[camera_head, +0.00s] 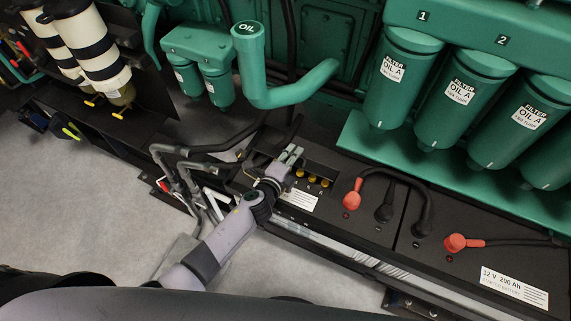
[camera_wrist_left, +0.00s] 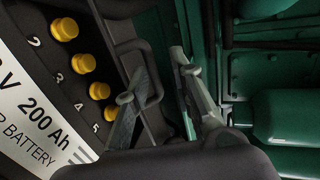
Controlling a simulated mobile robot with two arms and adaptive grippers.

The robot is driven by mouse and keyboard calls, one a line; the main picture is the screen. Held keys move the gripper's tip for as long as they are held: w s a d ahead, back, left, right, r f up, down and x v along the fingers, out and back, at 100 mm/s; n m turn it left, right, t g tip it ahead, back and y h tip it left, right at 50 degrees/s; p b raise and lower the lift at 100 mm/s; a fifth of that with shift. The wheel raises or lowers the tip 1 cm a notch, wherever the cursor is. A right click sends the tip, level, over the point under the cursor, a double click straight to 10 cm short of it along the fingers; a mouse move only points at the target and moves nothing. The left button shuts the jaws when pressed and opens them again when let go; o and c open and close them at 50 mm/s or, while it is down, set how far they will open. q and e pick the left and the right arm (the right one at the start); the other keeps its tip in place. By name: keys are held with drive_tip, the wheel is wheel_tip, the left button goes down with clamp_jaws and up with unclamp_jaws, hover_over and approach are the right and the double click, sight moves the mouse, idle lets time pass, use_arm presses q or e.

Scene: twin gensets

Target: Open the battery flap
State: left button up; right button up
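The black battery (camera_head: 345,240) lies in the rack below the green engine, with a white label and a recess of yellow caps (camera_head: 313,179). In the left wrist view the yellow caps (camera_wrist_left: 83,64) stand in a numbered row beside the 200 Ah label. My left gripper (camera_head: 292,153) is at the left end of this battery, beside the caps. In the wrist view its fingers (camera_wrist_left: 160,64) are apart, with a dark bent bar (camera_wrist_left: 140,48) near and partly behind them. I cannot tell whether this bar belongs to the flap, or whether anything touches it. My right gripper is not in view.
Red terminals (camera_head: 352,193) and black cables rise from the batteries. Green oil filters (camera_head: 452,98) overhang at the right, and a green OIL pipe (camera_head: 262,75) stands behind my gripper. Grey pipes (camera_head: 180,165) are left of my arm. Bare floor (camera_head: 75,200) lies at left.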

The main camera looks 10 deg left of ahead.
use_arm(q)
drive_tip(key=v, duration=1.1)
drive_tip(key=shift+s+r, duration=0.15)
drive_tip(key=shift+s, duration=0.2)
drive_tip(key=shift+a, duration=0.1)
